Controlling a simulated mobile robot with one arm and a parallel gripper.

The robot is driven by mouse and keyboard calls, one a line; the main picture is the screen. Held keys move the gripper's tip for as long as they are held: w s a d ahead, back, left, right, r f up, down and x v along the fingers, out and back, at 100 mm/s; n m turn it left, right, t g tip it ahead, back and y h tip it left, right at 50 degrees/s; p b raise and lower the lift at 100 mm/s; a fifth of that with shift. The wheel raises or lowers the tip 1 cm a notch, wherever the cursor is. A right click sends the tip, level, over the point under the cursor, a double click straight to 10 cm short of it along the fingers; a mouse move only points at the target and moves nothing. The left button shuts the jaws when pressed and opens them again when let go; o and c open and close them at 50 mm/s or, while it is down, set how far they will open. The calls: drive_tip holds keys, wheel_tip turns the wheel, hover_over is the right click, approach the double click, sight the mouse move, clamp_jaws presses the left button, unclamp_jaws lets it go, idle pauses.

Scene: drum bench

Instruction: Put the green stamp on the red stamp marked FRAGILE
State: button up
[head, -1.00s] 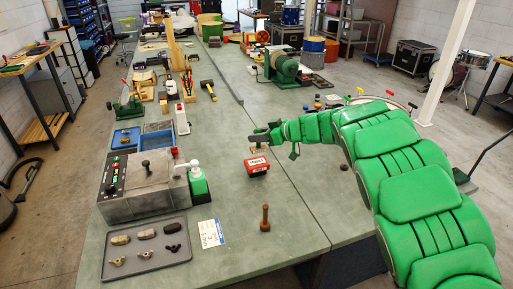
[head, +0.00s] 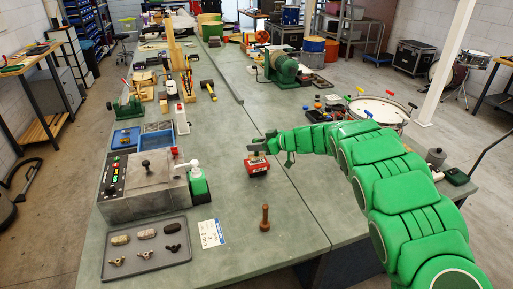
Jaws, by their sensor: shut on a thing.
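The red stamp (head: 257,169), a block with a white label too small to read here, lies on the green bench top in the middle of the head view. My gripper (head: 257,147) is just above it, at the end of my green arm reaching in from the right. It is shut on a small stamp (head: 257,157), which I take to be the green stamp; its colour is hard to make out. The held stamp overlaps the top of the red stamp in the picture. I cannot tell whether they touch.
A wooden peg-like piece (head: 265,217) stands in front. A drum (head: 372,109) is at right. Bench around the stamp is clear.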

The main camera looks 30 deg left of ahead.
drive_tip(key=shift+f, duration=0.6)
drive_tip(key=o, duration=1)
drive_tip(key=shift+f, duration=0.15)
drive_tip(key=shift+d+r, duration=0.25)
drive_tip(key=v, duration=1.1)
drive_tip(key=shift+d, duration=0.25)
drive_tip(key=shift+r, duration=0.1)
